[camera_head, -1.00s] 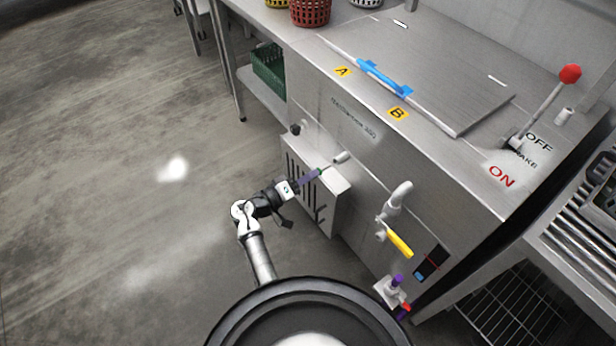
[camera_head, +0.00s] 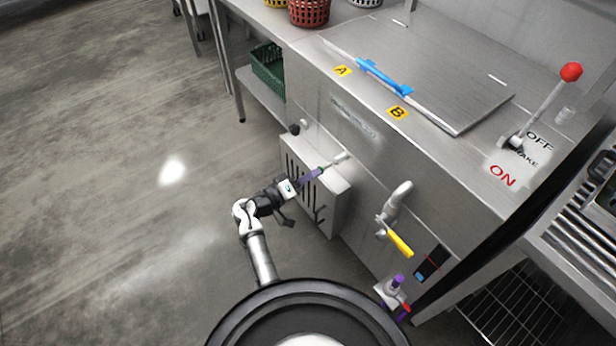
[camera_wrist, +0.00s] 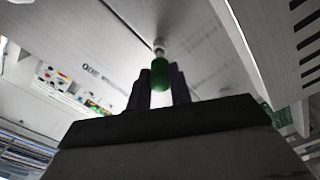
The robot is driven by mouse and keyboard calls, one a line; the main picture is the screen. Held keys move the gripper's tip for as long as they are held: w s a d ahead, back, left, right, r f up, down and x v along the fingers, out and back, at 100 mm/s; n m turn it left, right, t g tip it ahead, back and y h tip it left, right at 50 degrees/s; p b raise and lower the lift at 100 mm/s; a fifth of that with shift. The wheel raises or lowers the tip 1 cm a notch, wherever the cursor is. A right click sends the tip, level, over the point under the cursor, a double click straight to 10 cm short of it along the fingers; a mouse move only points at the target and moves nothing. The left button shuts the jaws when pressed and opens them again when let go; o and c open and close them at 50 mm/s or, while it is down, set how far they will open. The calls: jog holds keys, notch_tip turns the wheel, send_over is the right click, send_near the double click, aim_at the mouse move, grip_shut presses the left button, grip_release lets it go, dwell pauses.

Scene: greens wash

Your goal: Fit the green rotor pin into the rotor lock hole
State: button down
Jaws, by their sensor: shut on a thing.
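My gripper (camera_head: 312,175) is at the slotted housing on the front of the steel washer. In the wrist view my gripper (camera_wrist: 160,98) is shut on the green rotor pin (camera_wrist: 160,76), which stands out between the purple fingers. The pin's tip points at a small pale round fitting (camera_wrist: 158,46) on the steel face and appears to meet it. In the head view a pale cylindrical stub (camera_head: 341,158) juts from the washer just beyond the fingertips, with a bit of the green pin (camera_head: 322,170) before it. The lock hole itself is hidden, and I cannot tell how deep the pin sits.
The slotted housing (camera_head: 335,205) is close beside my gripper. A yellow-handled tap (camera_head: 399,243) and a purple-capped fitting (camera_head: 398,281) are to the right. The lid with a blue handle (camera_head: 384,76) and a red-knobbed lever (camera_head: 570,72) are above. Open floor lies left.

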aim_at(323, 168)
jog(key=shift+b+x, duration=0.75)
jog(key=shift+x, duration=1.6)
jog(key=c, duration=1.2)
grip_release()
jog(key=b+v, duration=0.2)
jog(key=v, duration=1.1)
jog(key=shift+s+a, duration=0.25)
jog(key=shift+a, duration=0.05)
